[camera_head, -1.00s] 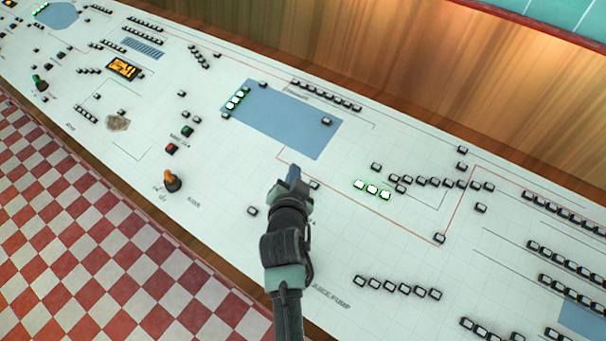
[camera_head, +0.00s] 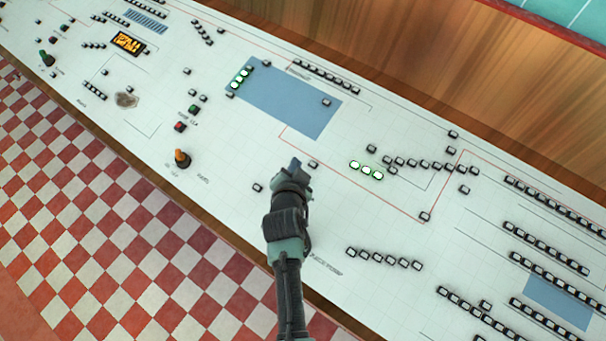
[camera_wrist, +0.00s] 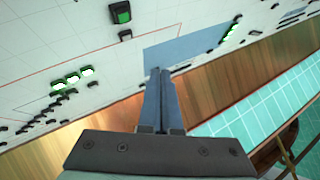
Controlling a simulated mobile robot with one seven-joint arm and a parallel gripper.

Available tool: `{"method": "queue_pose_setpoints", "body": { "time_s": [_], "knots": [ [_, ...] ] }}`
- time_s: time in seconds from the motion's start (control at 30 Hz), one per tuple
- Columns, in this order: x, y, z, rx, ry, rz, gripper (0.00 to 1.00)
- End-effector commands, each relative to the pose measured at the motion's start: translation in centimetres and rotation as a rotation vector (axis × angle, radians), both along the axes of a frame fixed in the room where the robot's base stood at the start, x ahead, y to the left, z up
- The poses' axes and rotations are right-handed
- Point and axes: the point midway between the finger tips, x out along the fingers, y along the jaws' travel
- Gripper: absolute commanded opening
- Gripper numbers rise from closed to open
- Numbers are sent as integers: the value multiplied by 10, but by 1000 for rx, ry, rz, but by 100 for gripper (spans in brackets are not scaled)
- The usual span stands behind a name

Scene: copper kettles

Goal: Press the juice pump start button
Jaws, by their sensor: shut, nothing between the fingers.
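A "JUICE PUMP" label (camera_head: 326,263) is printed on the white control panel (camera_head: 235,175), partly behind my arm in the head view. A dark button with a green face (camera_wrist: 120,12) shows at the top of the wrist view. No lettering is legible beside it, and I cannot make it out in the head view, where my arm covers part of the panel. My gripper (camera_head: 296,162) is shut and empty over the panel. In the wrist view its fingertips (camera_wrist: 160,72) are apart from the green button, which lies above and left of them.
A black button (camera_head: 313,165) sits right of the gripper tip and another (camera_head: 257,187) left of it. A lit green row (camera_head: 366,170) and a blue area (camera_head: 285,95) lie farther back. A wooden wall (camera_head: 450,80) backs the panel.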

Motion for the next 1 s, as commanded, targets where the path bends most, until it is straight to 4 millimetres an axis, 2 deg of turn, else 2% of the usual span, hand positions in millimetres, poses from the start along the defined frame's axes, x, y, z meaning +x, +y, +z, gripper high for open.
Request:
{"method": "queue_pose_setpoints", "body": {
  "time_s": [0.27,0.7,0.83,1.0],
  "knots": [
    [3,-2,-16,0,-1,0,0],
    [12,-9,-76,0,-1,0,0],
    [14,-10,-85,0,-1,0,0],
    [15,-11,-86,0,-1,0,0]
  ]
}}
